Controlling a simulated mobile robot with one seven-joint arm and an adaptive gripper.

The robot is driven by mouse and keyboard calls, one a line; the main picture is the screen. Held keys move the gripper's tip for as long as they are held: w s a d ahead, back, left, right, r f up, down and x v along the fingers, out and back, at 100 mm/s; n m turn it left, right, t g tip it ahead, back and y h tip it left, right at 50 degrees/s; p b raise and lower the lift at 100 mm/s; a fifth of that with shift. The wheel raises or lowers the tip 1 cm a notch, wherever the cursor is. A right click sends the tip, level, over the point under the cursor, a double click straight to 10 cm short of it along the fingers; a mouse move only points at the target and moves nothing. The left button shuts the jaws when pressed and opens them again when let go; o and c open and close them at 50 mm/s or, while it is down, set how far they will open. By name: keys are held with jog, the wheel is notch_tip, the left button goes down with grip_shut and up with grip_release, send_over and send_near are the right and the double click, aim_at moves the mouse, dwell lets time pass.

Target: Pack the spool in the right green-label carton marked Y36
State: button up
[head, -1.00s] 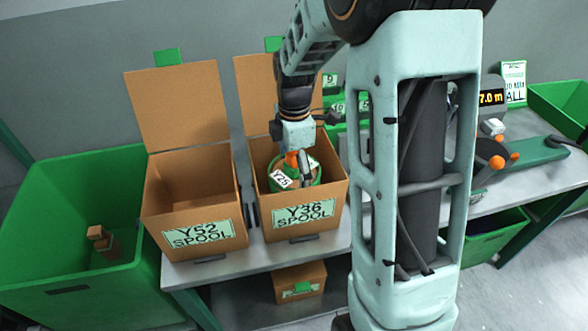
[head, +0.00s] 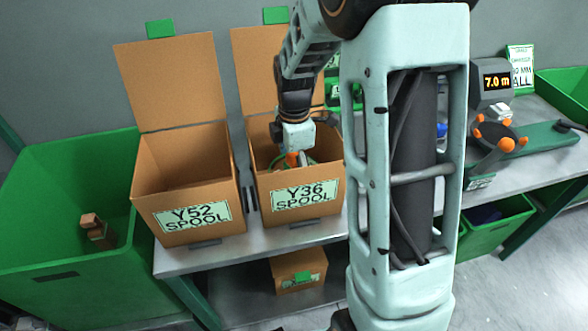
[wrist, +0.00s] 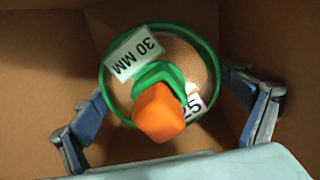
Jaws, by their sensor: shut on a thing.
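The spool (wrist: 202,62) has a green rim, tan webbing, an orange knob, a "30 MM" label and a tag partly reading "25". My gripper (wrist: 165,92) has its fingers on either side of the spool and holds it. In the head view the spool (head: 311,160) is down inside the open carton marked "Y36 SPOOL" (head: 334,189), mostly hidden by the front wall and my wrist. The wrist view shows brown carton walls around it. Whether the spool touches the carton floor is hidden.
An open carton marked "Y52 SPOOL" (head: 150,208) stands to the left on the same grey bench (head: 232,242). A green bin (head: 40,230) with brown blocks is at far left. A small carton (head: 290,282) sits on the lower shelf. A 7.0 m display (head: 497,81) stands at right.

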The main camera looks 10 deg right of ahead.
jog(key=shift+f+b, duration=0.95)
jog(key=shift+f, duration=0.65)
jog(key=o, duration=1.2)
jog(key=shift+c, duration=0.2)
